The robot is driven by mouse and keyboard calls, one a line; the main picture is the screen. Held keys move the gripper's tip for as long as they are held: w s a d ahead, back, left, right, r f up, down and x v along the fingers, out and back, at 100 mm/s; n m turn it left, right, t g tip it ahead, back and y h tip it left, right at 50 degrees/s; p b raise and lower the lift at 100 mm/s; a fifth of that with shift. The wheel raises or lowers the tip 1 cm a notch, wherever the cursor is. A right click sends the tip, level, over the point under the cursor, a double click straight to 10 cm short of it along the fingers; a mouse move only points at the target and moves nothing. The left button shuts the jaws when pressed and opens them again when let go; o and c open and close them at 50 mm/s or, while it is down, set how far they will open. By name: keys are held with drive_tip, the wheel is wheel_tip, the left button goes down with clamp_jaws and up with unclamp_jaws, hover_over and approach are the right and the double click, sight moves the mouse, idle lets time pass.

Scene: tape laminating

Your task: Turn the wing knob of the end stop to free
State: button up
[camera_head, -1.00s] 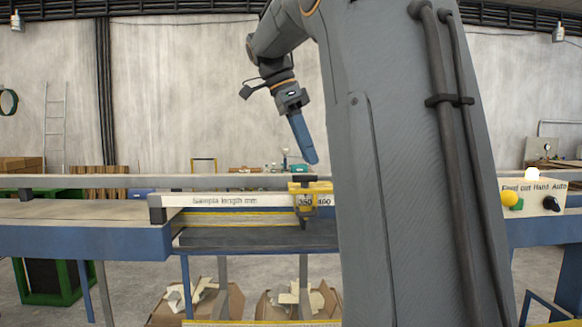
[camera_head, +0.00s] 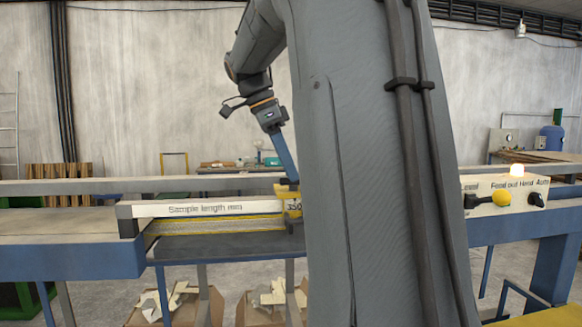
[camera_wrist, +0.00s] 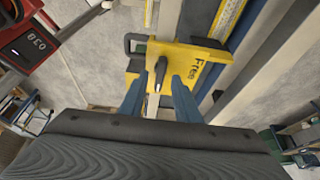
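The yellow end stop (camera_head: 292,200) sits on the rail with the "Sample length mm" scale (camera_head: 190,208). My arm hides its right part in the head view. In the wrist view the end stop (camera_wrist: 202,62) carries the word "Free" on its right side. Its dark wing knob (camera_wrist: 160,72) points roughly up and down in that picture. My gripper (camera_wrist: 156,84) is open, with one blue finger on each side of the knob; a gap shows on both sides. In the head view my gripper (camera_head: 291,179) is just above the end stop, pointing down.
A control panel (camera_head: 505,192) with a yellow button and a lit lamp stands at the right. A long grey rail (camera_head: 150,186) runs behind the scale. Cardboard boxes (camera_head: 180,306) with scraps lie below the table.

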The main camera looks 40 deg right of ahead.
drive_tip(key=shift+s+d+f, duration=0.15)
drive_tip(key=shift+d+f, duration=0.1)
drive_tip(key=shift+f, duration=0.25)
drive_tip(key=shift+c, duration=0.2)
clamp_jaws()
